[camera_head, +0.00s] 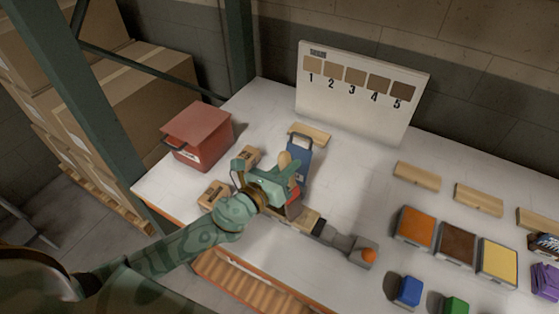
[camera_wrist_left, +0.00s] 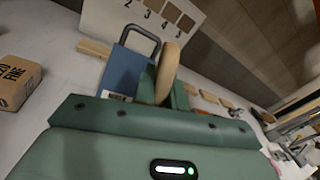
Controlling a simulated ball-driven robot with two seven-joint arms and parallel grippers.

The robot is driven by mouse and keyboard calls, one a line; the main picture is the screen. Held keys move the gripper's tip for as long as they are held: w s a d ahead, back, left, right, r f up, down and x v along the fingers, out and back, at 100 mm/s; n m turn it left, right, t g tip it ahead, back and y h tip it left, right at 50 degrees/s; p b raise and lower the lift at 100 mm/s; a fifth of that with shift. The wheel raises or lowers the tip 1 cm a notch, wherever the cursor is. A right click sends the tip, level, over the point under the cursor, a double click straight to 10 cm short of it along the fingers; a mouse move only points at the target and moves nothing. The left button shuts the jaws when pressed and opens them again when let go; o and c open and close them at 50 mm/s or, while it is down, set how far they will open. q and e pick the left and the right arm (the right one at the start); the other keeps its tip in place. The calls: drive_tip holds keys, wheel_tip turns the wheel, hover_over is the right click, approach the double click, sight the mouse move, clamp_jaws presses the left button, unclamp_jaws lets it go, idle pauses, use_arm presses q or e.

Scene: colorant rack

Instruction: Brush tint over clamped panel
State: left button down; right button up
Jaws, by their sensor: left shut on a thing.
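My left gripper (camera_head: 287,180) is shut on a tan, rounded handle (camera_head: 284,160), likely the brush's; the handle also stands up between the fingers in the left wrist view (camera_wrist_left: 167,72). The brush head is hidden. A grey clamp (camera_head: 345,243) with an orange knob lies just right of and below the gripper in the head view. A pale wood panel (camera_head: 306,221) shows at the clamp's left end, partly covered by my arm and gripper. Three tint pads, orange (camera_head: 417,228), brown (camera_head: 458,244) and yellow (camera_head: 497,261), sit to the right. My right gripper is out of view.
A blue piece with a loop handle (camera_head: 301,150) stands right behind the gripper. A red box (camera_head: 196,137) and small cartons (camera_head: 213,195) are at left. Wood strips (camera_head: 417,176) and a numbered swatch board (camera_head: 355,112) are behind. Blue (camera_head: 410,290) and green blocks are in front.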

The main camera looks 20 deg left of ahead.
use_arm(q)
drive_tip(key=shift+s+d, duration=0.15)
drive_tip(key=shift+d, duration=0.95)
drive_tip(key=shift+w+a, duration=0.25)
drive_tip(key=shift+a, duration=0.45)
drive_tip(key=shift+w+a, duration=0.3)
drive_tip(key=shift+a, duration=0.45)
drive_tip(key=shift+w+a, duration=0.25)
drive_tip(key=shift+a, duration=0.45)
drive_tip(key=shift+w+a+b, duration=0.55)
drive_tip(key=shift+a+b, duration=1.15)
drive_tip(key=shift+a, duration=2.1)
drive_tip(key=shift+d+p, duration=1.4)
drive_tip(key=shift+d, duration=2.3)
drive_tip(key=s+d+p, duration=0.1)
drive_tip(key=d, duration=0.7)
